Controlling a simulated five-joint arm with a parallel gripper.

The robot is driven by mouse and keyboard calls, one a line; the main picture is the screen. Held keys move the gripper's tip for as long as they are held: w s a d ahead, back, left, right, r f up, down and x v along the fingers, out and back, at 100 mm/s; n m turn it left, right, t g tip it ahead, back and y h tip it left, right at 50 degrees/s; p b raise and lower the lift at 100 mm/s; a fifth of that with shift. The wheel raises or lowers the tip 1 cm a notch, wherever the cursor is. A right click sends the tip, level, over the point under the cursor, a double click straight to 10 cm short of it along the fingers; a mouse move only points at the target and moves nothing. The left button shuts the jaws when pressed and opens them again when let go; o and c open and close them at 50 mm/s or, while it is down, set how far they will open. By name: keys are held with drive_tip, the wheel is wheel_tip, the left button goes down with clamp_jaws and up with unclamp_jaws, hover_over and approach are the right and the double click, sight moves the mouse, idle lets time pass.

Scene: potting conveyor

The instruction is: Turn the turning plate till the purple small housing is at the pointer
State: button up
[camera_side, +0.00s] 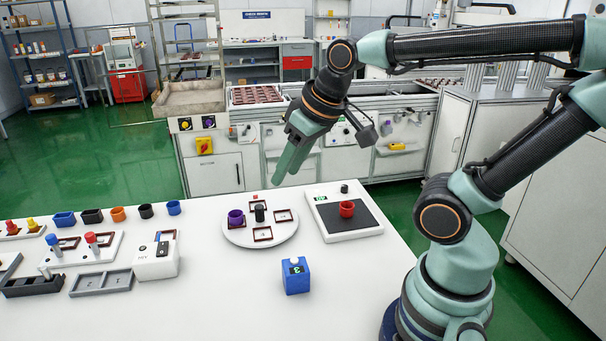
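The round white turning plate (240,236) lies on the white table, with a black knob (259,212) standing at its middle and several dark red square frames around it. The purple small housing (236,217) sits at the plate's left side. My gripper (287,173) hangs in the air above and behind the plate, fingers pointing down and to the left. Its fingers look close together, and whether they are parted is unclear. I see nothing held between them.
Right of the plate, a white-framed black pad (364,220) holds a red housing (347,209). Small coloured housings, trays and a white device (155,263) occupy the left.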

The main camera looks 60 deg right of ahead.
drive_tip(key=w+d+m+g, duration=0.1)
drive_tip(key=w+d+m, duration=0.15)
drive_tip(key=w, duration=0.25)
drive_tip(key=m+g, duration=0.4)
drive_tip(key=m, duration=0.4)
hover_over(259, 206)
wheel_tip(259, 206, down, 12)
drive_tip(key=r, duration=0.1)
wheel_tip(259, 206, down, 12)
drive_tip(key=shift+a+f, duration=0.1)
clamp_jaws()
idle(0.4)
